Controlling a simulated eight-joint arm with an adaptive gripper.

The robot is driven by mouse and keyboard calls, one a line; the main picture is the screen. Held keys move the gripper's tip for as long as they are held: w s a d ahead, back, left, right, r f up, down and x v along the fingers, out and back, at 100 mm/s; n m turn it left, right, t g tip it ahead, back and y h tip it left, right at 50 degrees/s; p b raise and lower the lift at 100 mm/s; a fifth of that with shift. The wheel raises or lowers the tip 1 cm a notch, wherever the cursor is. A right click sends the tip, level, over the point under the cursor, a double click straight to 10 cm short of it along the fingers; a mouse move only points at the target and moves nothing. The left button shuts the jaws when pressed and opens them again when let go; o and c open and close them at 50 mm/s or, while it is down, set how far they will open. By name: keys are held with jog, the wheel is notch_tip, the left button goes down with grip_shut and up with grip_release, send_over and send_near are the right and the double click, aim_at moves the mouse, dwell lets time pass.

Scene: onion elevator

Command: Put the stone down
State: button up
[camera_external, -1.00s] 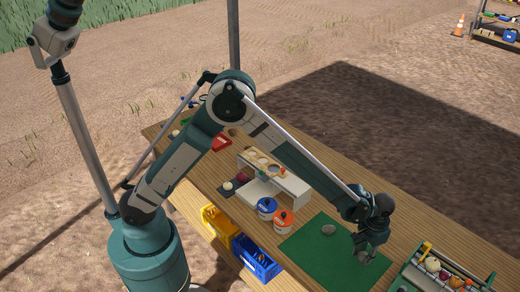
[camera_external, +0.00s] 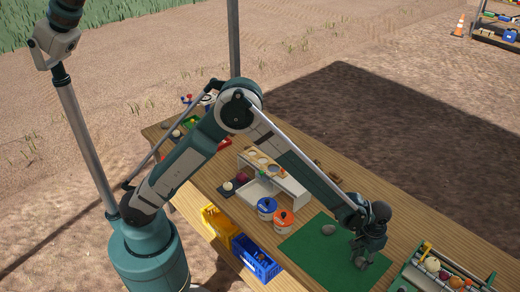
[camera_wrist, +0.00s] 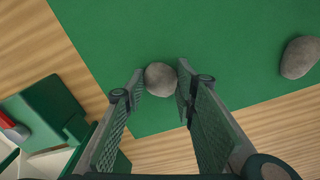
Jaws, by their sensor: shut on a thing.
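My gripper (camera_wrist: 160,80) is shut on a round grey stone (camera_wrist: 160,79), held between its fingertips over the green mat (camera_wrist: 215,45). In the external view my gripper (camera_external: 361,264) is low over the right part of the green mat (camera_external: 310,255). The held stone is hard to make out there. I cannot tell whether it touches the mat. A second grey stone (camera_wrist: 299,58) lies on the mat, apart from my gripper; it also shows in the external view (camera_external: 328,230).
Blue (camera_external: 267,205) and orange (camera_external: 284,221) pots stand left of the mat. Bare mat surrounds the second stone.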

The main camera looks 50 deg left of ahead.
aim_at(361, 261)
jog(key=o, duration=1)
jog(key=shift+r, duration=0.1)
notch_tip(361, 261, up, 12)
jog(key=p, duration=0.1)
dwell(0.6)
